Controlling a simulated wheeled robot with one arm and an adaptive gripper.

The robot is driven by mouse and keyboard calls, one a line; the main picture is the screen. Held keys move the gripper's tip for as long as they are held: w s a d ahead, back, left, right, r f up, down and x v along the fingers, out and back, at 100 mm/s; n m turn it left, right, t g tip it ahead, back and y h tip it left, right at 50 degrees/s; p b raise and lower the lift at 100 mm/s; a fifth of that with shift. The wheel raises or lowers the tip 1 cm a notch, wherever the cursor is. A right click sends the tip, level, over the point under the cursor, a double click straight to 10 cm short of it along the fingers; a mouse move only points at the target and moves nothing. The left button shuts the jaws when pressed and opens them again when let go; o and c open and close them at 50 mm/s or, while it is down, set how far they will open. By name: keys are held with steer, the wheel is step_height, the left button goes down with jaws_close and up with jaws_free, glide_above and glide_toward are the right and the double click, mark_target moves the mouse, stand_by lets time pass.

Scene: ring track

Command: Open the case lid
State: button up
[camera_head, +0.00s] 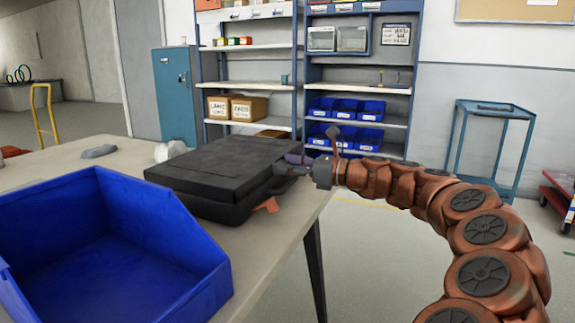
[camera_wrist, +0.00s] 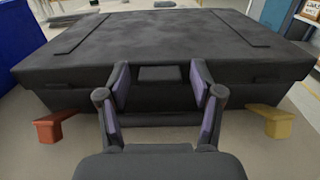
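The black case (camera_head: 225,172) lies on the table with its lid (camera_head: 222,163) down; in the wrist view the lid (camera_wrist: 165,40) fills the upper part. A small dark tab (camera_wrist: 158,74) sits at the middle of its front edge. An orange-red piece (camera_wrist: 54,125) and a yellow piece (camera_wrist: 270,122) stick out low at the front; the orange one (camera_head: 267,205) also shows in the head view. My gripper (camera_head: 284,170) is at the case's front side. In the wrist view my gripper (camera_wrist: 159,84) is open, its purple-padded fingers either side of the tab. Contact cannot be told.
A blue bin (camera_head: 110,245) stands near the case on the grey table (camera_head: 285,220). A white roll (camera_head: 170,150) and a grey object (camera_head: 99,152) lie behind. Shelves (camera_head: 360,90), a blue cabinet (camera_head: 175,95) and a blue stand (camera_head: 490,140) are beyond. Open floor lies right of the table.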

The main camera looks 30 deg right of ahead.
jaws_close()
stand_by(0.3)
